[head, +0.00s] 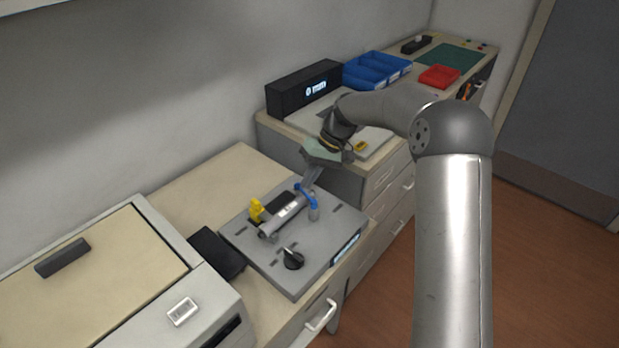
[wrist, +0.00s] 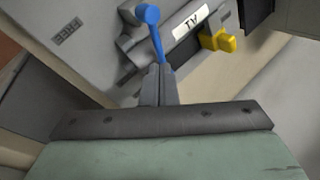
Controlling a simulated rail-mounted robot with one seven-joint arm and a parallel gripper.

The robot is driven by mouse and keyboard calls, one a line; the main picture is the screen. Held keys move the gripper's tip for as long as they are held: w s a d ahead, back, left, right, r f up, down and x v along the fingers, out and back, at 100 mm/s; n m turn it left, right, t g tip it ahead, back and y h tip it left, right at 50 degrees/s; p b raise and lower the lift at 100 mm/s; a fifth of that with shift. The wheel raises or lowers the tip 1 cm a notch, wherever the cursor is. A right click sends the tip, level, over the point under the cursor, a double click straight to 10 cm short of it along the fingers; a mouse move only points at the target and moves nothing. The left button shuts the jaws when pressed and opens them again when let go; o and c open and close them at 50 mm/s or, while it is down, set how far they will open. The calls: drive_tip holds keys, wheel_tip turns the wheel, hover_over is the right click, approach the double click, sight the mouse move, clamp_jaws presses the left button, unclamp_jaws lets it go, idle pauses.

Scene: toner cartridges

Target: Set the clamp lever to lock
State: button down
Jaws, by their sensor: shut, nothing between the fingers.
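The clamp lever is a blue bar with a round knob end (wrist: 147,14). My gripper (head: 309,183) is shut and empty. In the wrist view its fingertips (wrist: 159,72) are at the lower end of the lever; whether they touch it I cannot tell. A dark marking (wrist: 66,35), possibly "FREE", is on the plate.
A yellow tab (head: 256,210) is on the fixture's left side, and a black knob (head: 292,258) near its front. A dark pad (head: 216,252) and a printer-like box (head: 110,270) lie to the left. Blue bins (head: 376,68) and a black box (head: 303,90) stand behind.

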drive_tip(key=shift+d+r, duration=0.1)
drive_tip(key=d+f+v, duration=0.1)
drive_tip(key=v, duration=1.2)
drive_tip(key=shift+w+d+r+p, duration=0.2)
drive_tip(key=shift+d+p, duration=0.1)
